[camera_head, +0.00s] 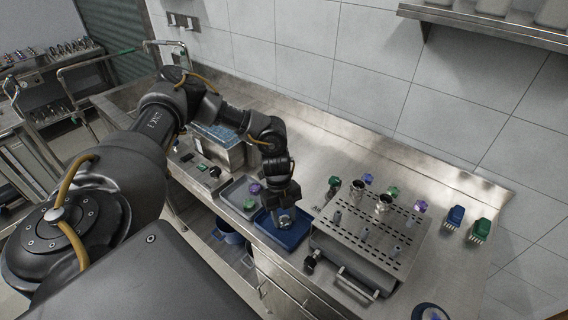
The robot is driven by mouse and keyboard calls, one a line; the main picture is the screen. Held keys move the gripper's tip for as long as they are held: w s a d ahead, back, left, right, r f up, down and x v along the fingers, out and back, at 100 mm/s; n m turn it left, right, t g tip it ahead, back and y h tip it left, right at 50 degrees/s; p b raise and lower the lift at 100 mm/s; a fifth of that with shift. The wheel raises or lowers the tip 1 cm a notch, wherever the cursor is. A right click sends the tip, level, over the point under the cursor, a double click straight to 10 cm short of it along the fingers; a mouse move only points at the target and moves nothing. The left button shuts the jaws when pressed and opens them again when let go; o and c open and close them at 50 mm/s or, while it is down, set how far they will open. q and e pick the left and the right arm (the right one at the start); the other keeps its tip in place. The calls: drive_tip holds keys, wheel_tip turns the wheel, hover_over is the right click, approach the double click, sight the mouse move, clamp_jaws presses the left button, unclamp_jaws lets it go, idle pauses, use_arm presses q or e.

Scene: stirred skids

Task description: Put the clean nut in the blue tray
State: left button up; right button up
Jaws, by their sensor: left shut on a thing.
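The blue tray (293,237) sits on the steel counter, left of the perforated rack. My left gripper (284,222) points down over the blue tray and is shut on a small metallic thing, which I take to be the nut (285,220). The fingers hide most of it. I cannot tell whether it touches the tray floor. My right gripper does not show.
A grey tray (236,191) with a purple and a green piece lies left of the blue tray. The perforated rack (350,244) with pegs and metal parts stands to the right. Blue (454,217) and green (480,230) connectors lie at the far right. A steel basin (217,145) stands behind.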

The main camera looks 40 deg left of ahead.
use_arm(q)
drive_tip(key=shift+f, duration=0.1)
drive_tip(key=o, duration=1)
drive_tip(key=shift+o, duration=0.2)
drive_tip(key=b+v, duration=0.2)
drive_tip(key=v, duration=1)
drive_tip(key=shift+s+d, duration=0.1)
